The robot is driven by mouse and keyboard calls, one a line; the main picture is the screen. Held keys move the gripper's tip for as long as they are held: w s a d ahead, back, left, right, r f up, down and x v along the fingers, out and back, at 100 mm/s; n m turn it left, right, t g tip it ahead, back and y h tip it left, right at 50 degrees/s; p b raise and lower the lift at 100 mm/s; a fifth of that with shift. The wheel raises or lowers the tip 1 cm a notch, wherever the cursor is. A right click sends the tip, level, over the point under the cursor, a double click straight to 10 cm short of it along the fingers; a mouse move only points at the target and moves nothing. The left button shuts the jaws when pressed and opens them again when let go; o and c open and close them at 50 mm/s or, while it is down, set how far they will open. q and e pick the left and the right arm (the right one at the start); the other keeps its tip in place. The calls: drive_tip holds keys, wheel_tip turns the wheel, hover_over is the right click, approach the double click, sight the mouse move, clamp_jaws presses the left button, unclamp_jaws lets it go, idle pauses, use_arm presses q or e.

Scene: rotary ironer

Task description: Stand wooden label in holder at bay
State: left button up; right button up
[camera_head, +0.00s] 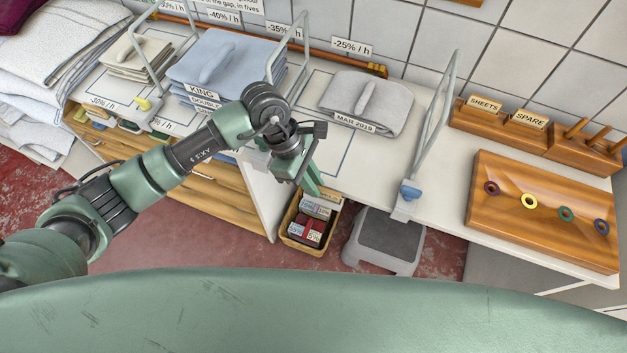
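Two wooden labels stand upright at the back right: one reads SHEETS (485,104) and one reads SPARE (530,120). They sit in a wooden rack (492,125). My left gripper (312,188) hangs over the front edge of the counter, left of the grey metal divider and in front of the folded grey cloth. Its fingers point down and are seen edge-on, so I cannot tell if they are open or shut. No label shows in them. No empty label holder can be made out clearly at the bays. My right gripper is out of view.
Metal dividers (431,140) split the counter into bays. Folded stacks include blue linen (226,62) and grey cloth (368,95). A wooden board (545,235) with coloured rings lies at the right. Below are a crate (290,238) and a grey stool (385,258). Bare counter lies around the grey cloth.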

use_arm(q)
drive_tip(key=shift+o, duration=0.9)
drive_tip(key=shift+r, duration=0.2)
drive_tip(key=shift+w+a+r, duration=0.1)
drive_tip(key=shift+r, duration=0.1)
drive_tip(key=b+v, duration=0.4)
drive_tip(key=v, duration=0.7)
drive_tip(key=shift+r, duration=0.2)
